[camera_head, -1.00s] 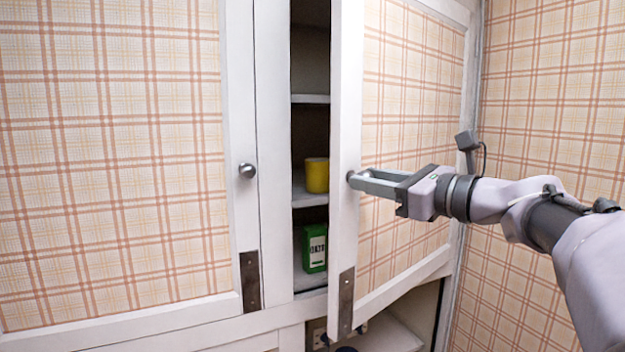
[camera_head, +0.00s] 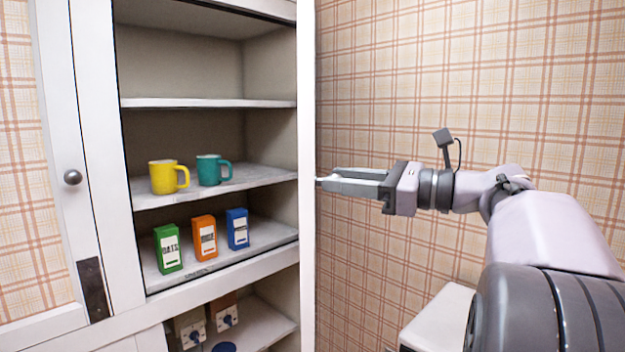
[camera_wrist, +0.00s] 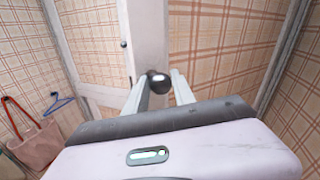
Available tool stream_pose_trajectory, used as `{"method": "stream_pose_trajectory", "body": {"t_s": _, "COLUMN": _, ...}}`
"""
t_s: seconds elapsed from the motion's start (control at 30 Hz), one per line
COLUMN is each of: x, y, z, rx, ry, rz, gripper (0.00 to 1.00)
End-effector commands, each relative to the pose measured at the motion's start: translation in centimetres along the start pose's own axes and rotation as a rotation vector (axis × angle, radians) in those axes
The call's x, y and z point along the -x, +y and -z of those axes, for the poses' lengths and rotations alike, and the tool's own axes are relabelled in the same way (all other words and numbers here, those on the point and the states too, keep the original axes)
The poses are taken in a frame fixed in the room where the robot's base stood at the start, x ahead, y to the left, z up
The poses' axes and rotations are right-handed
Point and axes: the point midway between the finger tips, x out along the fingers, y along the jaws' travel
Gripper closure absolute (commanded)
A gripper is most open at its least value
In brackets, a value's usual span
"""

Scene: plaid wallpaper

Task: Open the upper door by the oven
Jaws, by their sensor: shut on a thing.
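The upper door (camera_head: 307,90) stands wide open. In the head view I see it nearly edge-on as a white upright strip at the right of the cupboard opening. My gripper (camera_head: 321,182) is at this door's free edge, shut on its round knob. In the wrist view the dark knob (camera_wrist: 158,84) sits between the two fingertips (camera_wrist: 161,78), in front of the white door frame (camera_wrist: 148,40). In the head view the knob is mostly hidden by the fingertips.
The cupboard shelves (camera_head: 215,103) hold a yellow mug (camera_head: 164,177), a teal mug (camera_head: 209,170) and green, orange and blue boxes (camera_head: 205,238). The left door (camera_head: 50,130) is shut. A plaid wall (camera_head: 420,80) stands to the right. A pink bag (camera_wrist: 38,145) hangs at lower left.

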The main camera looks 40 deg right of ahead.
Motion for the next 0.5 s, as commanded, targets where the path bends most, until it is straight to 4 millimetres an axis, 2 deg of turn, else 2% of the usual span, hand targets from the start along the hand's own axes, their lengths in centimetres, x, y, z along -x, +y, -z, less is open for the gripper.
{"method": "stream_pose_trajectory", "body": {"t_s": 0.43, "x": 0.31, "y": -0.31, "z": -0.39, "rx": 0.006, "ry": -0.008, "rz": 0.003, "gripper": 1.00}}
{"method": "stream_pose_trajectory", "body": {"t_s": 0.47, "x": 0.30, "y": -0.31, "z": -0.37, "rx": 0.006, "ry": -0.007, "rz": 0.002, "gripper": 0.64}}
{"method": "stream_pose_trajectory", "body": {"t_s": 0.5, "x": 0.30, "y": -0.30, "z": -0.34, "rx": 0.006, "ry": -0.007, "rz": 0.002, "gripper": 0.56}}
